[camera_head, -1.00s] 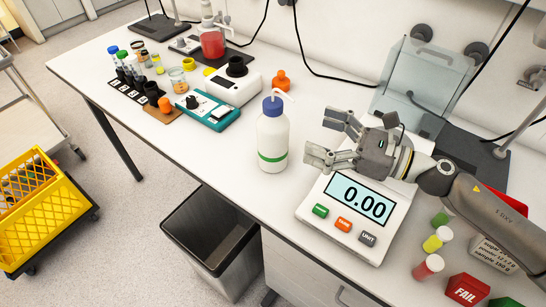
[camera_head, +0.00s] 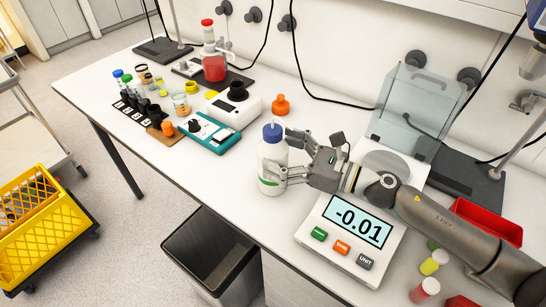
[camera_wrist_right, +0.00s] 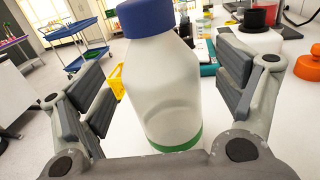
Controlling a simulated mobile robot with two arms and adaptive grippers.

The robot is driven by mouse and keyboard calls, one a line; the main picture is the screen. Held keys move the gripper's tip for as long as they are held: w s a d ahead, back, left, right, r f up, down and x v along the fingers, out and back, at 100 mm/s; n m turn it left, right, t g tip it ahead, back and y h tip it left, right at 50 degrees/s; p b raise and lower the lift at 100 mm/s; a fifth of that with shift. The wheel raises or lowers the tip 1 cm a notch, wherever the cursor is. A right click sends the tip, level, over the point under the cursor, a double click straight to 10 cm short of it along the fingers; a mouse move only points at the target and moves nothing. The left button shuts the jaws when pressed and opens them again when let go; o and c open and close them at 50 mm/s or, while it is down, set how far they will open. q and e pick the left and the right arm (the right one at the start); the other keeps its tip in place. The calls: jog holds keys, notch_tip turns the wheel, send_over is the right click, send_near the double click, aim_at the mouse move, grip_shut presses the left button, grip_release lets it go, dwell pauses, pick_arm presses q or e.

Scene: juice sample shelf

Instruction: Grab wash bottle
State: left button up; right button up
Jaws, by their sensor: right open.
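The wash bottle (camera_head: 271,161) is white with a blue cap and a green band low on its body. It stands upright on the bench, left of the balance. My right gripper (camera_head: 280,158) is open, with its fingers reaching to the bottle's right side in the head view. In the right wrist view the wash bottle (camera_wrist_right: 160,85) stands between the two spread fingers, with a gap visible at the right finger. The bottle's lower right part is partly hidden by a finger in the head view. My left gripper is not in view.
The balance (camera_head: 320,258) reading -0.01 stands right of the bottle, under my right arm. An orange bottle (camera_head: 281,105) and a teal device (camera_head: 207,134) stand behind and left. A black bin (camera_head: 211,262) is below the bench's front edge.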

jog(key=shift+x, duration=1.1)
jog(key=shift+d, duration=0.1)
jog(key=shift+c, duration=1.1)
jog(key=c, duration=1.2)
jog(key=shift+r, duration=0.15)
